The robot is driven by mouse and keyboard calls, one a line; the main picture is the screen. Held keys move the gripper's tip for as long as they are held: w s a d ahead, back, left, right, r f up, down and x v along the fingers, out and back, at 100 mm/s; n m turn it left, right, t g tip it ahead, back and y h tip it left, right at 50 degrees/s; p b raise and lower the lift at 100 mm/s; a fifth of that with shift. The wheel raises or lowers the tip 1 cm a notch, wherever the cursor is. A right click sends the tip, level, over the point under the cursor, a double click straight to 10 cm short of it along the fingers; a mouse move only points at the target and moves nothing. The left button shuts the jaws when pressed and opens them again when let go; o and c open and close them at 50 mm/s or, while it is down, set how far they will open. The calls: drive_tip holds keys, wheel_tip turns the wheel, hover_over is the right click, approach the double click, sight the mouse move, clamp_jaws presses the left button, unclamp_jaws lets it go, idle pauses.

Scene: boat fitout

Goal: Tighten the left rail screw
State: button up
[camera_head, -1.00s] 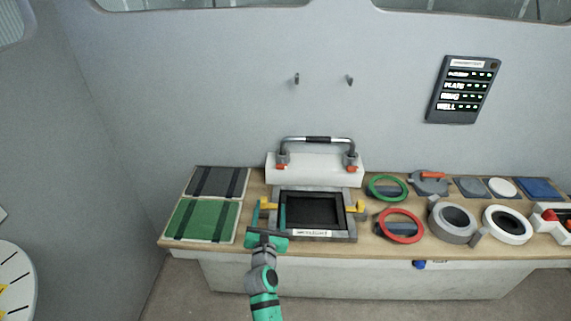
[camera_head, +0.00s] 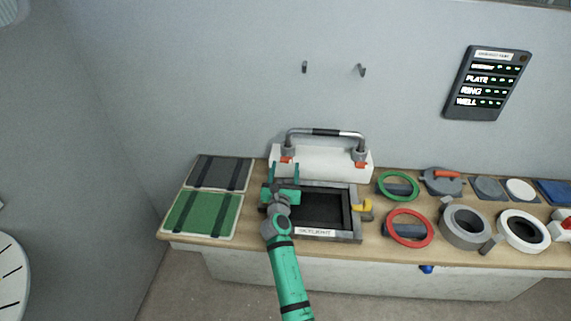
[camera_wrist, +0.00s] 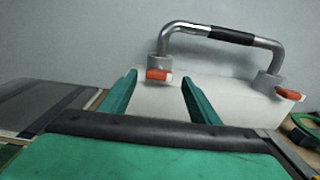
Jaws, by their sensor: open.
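The left rail screw shows as an orange-red tab (camera_wrist: 158,75) at the foot of the rail's left post in the wrist view; it also shows in the head view (camera_head: 286,160). The silver rail (camera_head: 326,132) with a black middle grip stands on a white block (camera_head: 325,167). The right screw (camera_wrist: 288,94) is a like orange tab at the right post. My gripper (camera_head: 285,172) is open and empty, its two green fingers pointing at the block. In the wrist view the left screw lies between the fingertips, beyond them. I see no contact.
A dark framed hatch (camera_head: 318,208) with a yellow latch (camera_head: 362,206) lies below the block. Green (camera_head: 203,213) and grey (camera_head: 221,173) panels lie left. Green (camera_head: 398,186) and red (camera_head: 409,228) rings lie right. A status panel (camera_head: 487,83) hangs on the wall.

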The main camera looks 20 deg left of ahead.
sight(286, 162)
drive_tip(key=shift+x, duration=1.5)
drive_tip(key=c, duration=1.1)
drive_tip(key=shift+o, duration=0.2)
